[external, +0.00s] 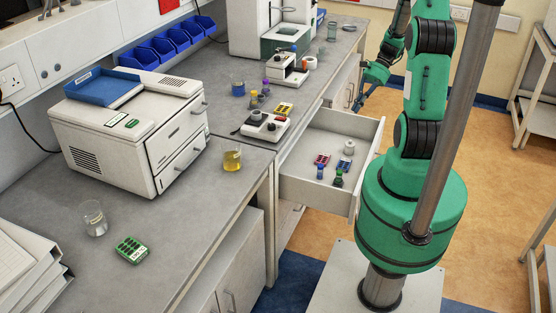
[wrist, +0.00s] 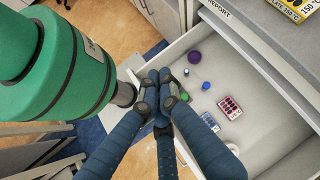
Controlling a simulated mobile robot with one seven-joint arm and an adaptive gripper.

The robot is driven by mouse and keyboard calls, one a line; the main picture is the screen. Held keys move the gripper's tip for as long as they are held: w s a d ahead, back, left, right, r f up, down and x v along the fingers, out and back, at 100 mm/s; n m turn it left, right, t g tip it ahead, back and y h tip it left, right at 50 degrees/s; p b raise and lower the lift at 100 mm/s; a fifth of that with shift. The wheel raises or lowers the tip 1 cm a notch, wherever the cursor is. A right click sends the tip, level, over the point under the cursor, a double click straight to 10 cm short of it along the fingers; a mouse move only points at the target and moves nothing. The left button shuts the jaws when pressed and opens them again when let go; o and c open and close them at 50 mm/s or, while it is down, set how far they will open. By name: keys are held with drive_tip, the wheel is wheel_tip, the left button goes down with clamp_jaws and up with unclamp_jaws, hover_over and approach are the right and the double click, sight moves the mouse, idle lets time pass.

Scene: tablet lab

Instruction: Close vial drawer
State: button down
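The vial drawer (external: 325,125) stands pulled out from the bench. In the wrist view the open drawer (wrist: 265,90) shows its pale inside, with a red rack (wrist: 230,107), a blue rack (wrist: 210,122) and small purple, blue and green round tops. My gripper (external: 362,103) is beyond the drawer's far front corner in the external view. In the wrist view my gripper (wrist: 165,85) has its dark fingertips drawn together, with nothing seen between them. The fingers cover part of the drawer's front side; I cannot tell whether they touch it.
The grey bench (external: 235,130) lies above the drawer, with a small white instrument (external: 265,127) near its edge. A beaker of yellow liquid (external: 232,158) stands near the bench corner. My green arm base is close to the drawer front. Orange floor (external: 500,160) is open at the right.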

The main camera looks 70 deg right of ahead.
drive_tip(key=s+d+f+m+t+h+b, duration=0.1)
drive_tip(key=s+f+m+t+h, duration=0.3)
drive_tip(key=s+f, duration=0.9)
drive_tip(key=s+d+f+m+t+h, duration=0.4)
drive_tip(key=s+f+m+t, duration=0.6)
drive_tip(key=f, duration=0.7)
drive_tip(key=s+m, duration=0.2)
drive_tip(key=m, duration=0.2)
drive_tip(key=shift+s+t+h+b, duration=0.3)
drive_tip(key=shift+s+b, duration=0.05)
drive_tip(key=shift+b, duration=0.05)
drive_tip(key=shift+w+f, duration=0.1)
drive_tip(key=shift+w, duration=0.05)
drive_tip(key=w+b, duration=0.2)
drive_tip(key=w, duration=1.1)
drive_tip(key=shift+w, duration=0.35)
drive_tip(key=shift+w, duration=0.15)
